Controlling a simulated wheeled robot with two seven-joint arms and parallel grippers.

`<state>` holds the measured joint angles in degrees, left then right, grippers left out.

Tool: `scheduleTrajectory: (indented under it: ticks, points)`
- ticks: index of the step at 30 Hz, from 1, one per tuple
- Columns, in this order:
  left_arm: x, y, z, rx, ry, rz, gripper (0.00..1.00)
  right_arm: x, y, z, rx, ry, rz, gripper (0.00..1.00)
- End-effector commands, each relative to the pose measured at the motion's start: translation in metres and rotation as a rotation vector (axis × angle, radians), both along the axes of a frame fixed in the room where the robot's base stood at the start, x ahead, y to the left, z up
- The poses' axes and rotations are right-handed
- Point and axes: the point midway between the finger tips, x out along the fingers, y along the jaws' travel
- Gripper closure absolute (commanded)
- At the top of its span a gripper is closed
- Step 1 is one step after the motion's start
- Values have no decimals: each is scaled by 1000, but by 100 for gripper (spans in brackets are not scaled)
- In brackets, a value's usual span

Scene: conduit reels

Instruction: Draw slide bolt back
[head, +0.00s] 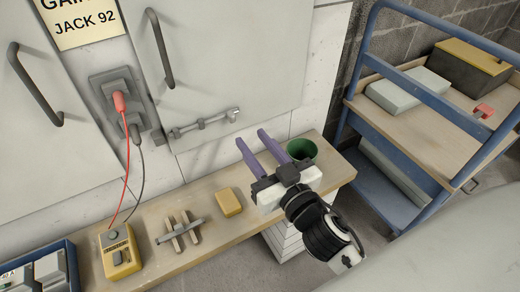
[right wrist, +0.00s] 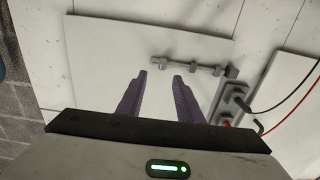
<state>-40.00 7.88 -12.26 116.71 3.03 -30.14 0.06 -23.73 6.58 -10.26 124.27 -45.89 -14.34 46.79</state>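The slide bolt (head: 204,124) is a grey metal rod with collars, lying across the lower part of the right cabinet door (head: 215,60). It also shows in the right wrist view (right wrist: 190,66), just beyond my fingertips. My right gripper (head: 252,140) has two purple fingers, spread apart with nothing between them. It is in front of the wall, to the right of and a little below the bolt's right end, apart from it. In the right wrist view my right gripper's fingers (right wrist: 160,76) point toward the door and bolt. My left gripper is not in view.
A wooden bench (head: 205,215) below holds a yellow meter (head: 120,252), a yellow block (head: 229,202), a wooden piece (head: 180,232) and a green cup (head: 301,149). Red and black leads hang from a grey socket (head: 118,92). A blue cart (head: 425,150) stands at the right.

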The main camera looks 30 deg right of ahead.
Motion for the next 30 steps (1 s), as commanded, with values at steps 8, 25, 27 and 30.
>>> scheduleTrajectory:
  ticks: [8,25,27,30]
  points:
    - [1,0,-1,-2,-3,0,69,-21,-1,0,0,-1,-1,67]
    - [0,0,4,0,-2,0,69,-23,-1,-6,-3,28,0,67]
    - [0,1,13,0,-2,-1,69,-29,0,-23,-5,98,2,67]
    - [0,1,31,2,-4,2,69,-49,6,-65,-12,266,19,67]
